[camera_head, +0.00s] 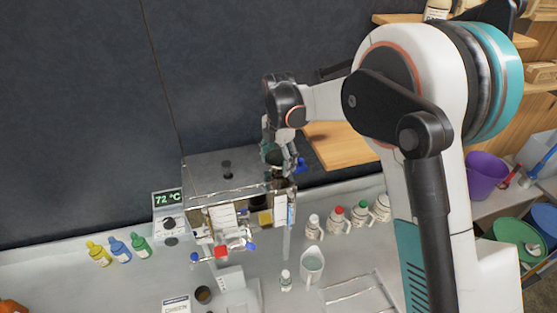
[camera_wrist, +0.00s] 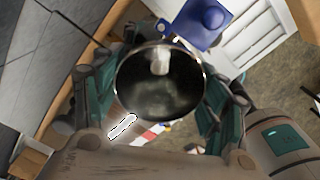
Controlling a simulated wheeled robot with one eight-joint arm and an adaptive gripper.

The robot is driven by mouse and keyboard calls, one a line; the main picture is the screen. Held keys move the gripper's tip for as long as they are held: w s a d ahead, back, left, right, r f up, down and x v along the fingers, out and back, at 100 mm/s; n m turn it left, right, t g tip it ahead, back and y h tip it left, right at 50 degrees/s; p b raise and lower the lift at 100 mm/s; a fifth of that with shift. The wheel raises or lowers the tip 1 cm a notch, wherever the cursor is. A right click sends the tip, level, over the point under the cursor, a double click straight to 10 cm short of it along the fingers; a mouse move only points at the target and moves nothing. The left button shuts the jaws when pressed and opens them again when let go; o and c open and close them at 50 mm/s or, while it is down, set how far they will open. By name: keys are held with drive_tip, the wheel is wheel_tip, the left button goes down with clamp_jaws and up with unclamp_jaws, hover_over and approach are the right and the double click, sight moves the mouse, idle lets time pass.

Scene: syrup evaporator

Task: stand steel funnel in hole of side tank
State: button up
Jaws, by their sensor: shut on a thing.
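The steel funnel (camera_wrist: 160,98) shows in the wrist view as a round dark bowl with a bright rim, seen from its mouth. My gripper (camera_wrist: 160,112) has its teal-lined fingers on both sides of the funnel and is shut on it. In the head view my gripper (camera_head: 278,158) is above the right end of the metal evaporator, and the funnel is mostly hidden there by the fingers. The grey tank top (camera_head: 205,172) has a small dark round spot (camera_head: 227,168), left of my gripper; I cannot tell if it is the hole. The funnel's spout is hidden.
A temperature display (camera_head: 168,197) stands left of the evaporator. A blue part (camera_head: 300,165) is close to the gripper's right side. A wooden shelf (camera_head: 342,148) is right of the gripper.

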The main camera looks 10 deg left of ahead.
drive_tip(key=shift+f+b, duration=0.4)
drive_tip(key=shift+b, duration=0.05)
idle(0.5)
drive_tip(key=o, duration=1.1)
drive_tip(key=shift+o, duration=1.3)
drive_tip(key=shift+r, duration=0.15)
wheel_tip(320, 180, up, 7)
drive_tip(key=p, duration=0.3)
